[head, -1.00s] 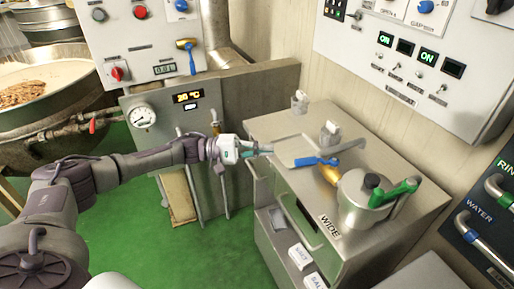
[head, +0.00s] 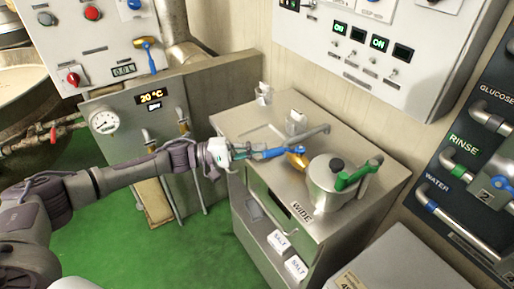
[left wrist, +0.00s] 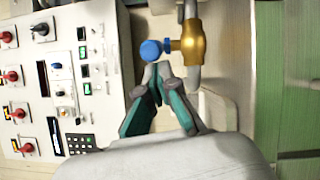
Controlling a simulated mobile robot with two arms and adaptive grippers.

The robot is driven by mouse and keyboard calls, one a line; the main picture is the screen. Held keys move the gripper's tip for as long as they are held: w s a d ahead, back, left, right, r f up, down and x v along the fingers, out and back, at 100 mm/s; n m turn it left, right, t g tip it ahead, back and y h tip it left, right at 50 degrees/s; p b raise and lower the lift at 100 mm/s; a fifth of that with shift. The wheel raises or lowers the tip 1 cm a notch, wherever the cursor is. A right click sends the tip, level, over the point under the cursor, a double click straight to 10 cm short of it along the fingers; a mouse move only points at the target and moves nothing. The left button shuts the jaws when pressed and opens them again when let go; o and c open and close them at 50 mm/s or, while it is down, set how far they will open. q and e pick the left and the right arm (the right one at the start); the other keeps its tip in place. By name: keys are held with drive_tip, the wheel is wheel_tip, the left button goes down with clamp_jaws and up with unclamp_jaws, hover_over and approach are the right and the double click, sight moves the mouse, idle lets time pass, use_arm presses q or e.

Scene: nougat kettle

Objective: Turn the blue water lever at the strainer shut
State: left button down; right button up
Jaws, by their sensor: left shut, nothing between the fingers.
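The blue water lever (head: 284,151) sits on a brass valve (head: 298,160) on the pipe beside the steel strainer pot (head: 325,187). It points left, towards my left gripper. My left gripper (head: 256,154) is shut and empty at the lever's free end, above the steel counter. In the left wrist view, the lever's round blue end (left wrist: 151,49) is just beyond the shut fingertips (left wrist: 158,70), with the brass valve (left wrist: 194,42) to its right. I cannot tell whether the fingers touch it. My right gripper is not in view.
A green lever (head: 357,174) stands at the strainer's right. Small holders (head: 296,122) stand at the counter's back. A control panel (head: 365,55) hangs above. Rinse and water pipes (head: 440,212) are at the right. The green floor (head: 110,235) shows free room at the left.

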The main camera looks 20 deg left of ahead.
use_arm(q)
drive_tip(key=s+n+t+y+p, duration=0.1)
drive_tip(key=p, duration=0.1)
drive_tip(key=d+n+t+y+p, duration=0.1)
drive_tip(key=t+p, duration=0.1)
drive_tip(key=s+n+t+p, duration=0.1)
drive_tip(key=p, duration=0.1)
drive_tip(key=shift+s+d+y, duration=0.25)
drive_tip(key=shift+s+y, duration=0.05)
drive_tip(key=shift+y, duration=0.1)
